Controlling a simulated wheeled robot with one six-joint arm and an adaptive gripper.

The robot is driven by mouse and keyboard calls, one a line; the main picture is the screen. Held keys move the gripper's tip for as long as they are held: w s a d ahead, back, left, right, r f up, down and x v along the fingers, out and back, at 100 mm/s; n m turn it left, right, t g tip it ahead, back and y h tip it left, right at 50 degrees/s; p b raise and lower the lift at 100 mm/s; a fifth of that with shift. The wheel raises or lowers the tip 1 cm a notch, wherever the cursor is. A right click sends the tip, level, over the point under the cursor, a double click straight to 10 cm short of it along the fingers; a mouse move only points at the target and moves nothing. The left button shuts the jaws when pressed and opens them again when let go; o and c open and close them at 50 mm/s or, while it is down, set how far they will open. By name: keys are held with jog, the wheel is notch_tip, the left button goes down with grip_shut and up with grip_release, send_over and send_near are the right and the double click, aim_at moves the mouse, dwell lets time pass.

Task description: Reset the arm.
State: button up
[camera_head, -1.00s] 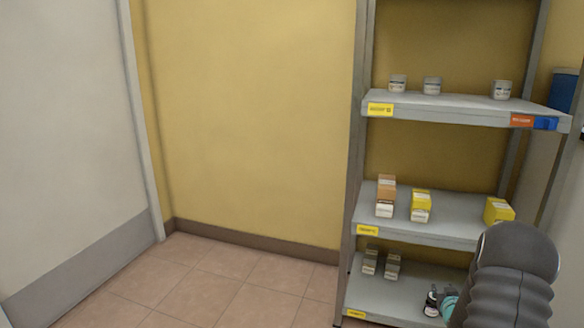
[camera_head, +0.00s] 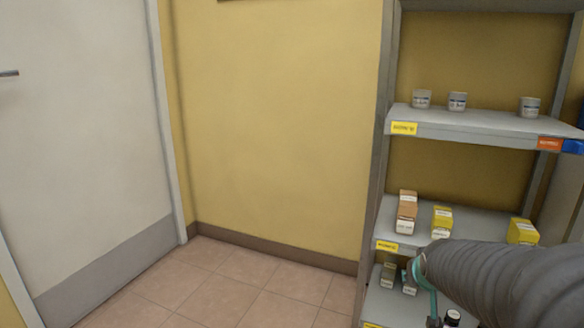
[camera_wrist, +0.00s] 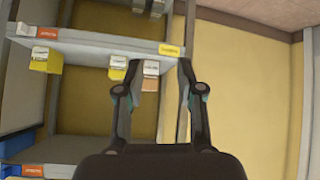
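My arm (camera_head: 520,280) in its grey ribbed sleeve crosses the lower right of the head view, in front of the shelf rack. That view is upside down. The brown and white box (camera_wrist: 150,76) seen between the fingers is behind them on the shelf.
The rack's upper shelf (camera_head: 470,124) holds small white jars (camera_head: 457,101). The middle shelf (camera_head: 466,226) holds brown and yellow boxes (camera_head: 442,221). A dark bottle (camera_head: 452,318) shows low down. The tiled floor (camera_head: 235,290) between the white door (camera_head: 80,140) and the rack is clear.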

jog(key=s+a+r+g, duration=0.1)
jog(key=s+a, duration=0.3)
jog(key=s, duration=0.3)
jog(key=s+a+r+n+g+y+p, duration=0.1)
jog(key=s+a, duration=0.3)
jog(key=s, duration=0.3)
jog(key=s+a+r+g+y+p, duration=0.1)
jog(key=s+a+r, duration=0.1)
jog(key=s, duration=0.5)
jog(key=shift+s+a, duration=0.35)
jog(key=shift+a, duration=0.55)
jog(key=shift+d, duration=0.1)
